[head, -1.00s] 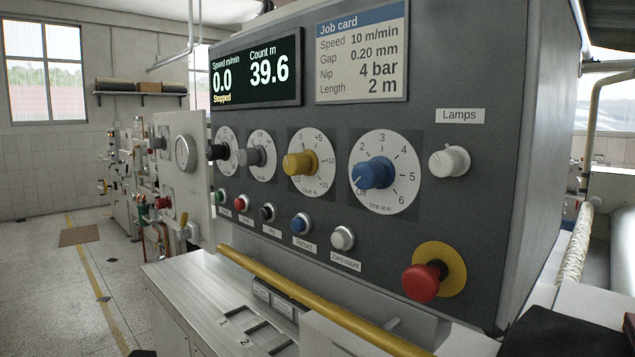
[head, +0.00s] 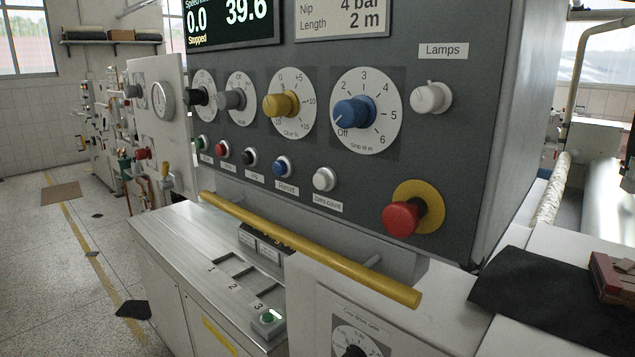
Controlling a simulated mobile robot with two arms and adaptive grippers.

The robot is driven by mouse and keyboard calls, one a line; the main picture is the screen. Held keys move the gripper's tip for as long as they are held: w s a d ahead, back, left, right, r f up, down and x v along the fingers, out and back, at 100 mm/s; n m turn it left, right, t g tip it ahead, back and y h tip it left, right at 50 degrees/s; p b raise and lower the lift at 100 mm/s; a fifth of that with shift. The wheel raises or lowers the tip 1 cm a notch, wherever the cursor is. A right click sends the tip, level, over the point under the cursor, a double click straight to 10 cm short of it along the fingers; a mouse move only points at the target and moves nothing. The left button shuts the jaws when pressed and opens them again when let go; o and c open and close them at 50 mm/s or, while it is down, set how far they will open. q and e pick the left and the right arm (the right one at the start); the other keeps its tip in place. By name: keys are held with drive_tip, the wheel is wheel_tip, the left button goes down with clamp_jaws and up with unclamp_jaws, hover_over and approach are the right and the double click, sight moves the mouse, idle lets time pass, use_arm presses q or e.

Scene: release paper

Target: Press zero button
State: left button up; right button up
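The white "Zero count" button (head: 324,179) is on the dark grey control panel (head: 450,140), above its label. It is the rightmost in a row of round buttons, with the blue Reset button (head: 282,167) to its left. The display (head: 232,22) is cut off at the top and reads speed 0.0, "Stopped", and a count of 39.6. Neither gripper shows in the head view.
A yellow bar (head: 310,246) runs in front of the panel below the buttons. A red mushroom button (head: 401,219) sits to the right. A blue knob (head: 353,112) is above. A metal bench (head: 190,240) with numbered slots stands below.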

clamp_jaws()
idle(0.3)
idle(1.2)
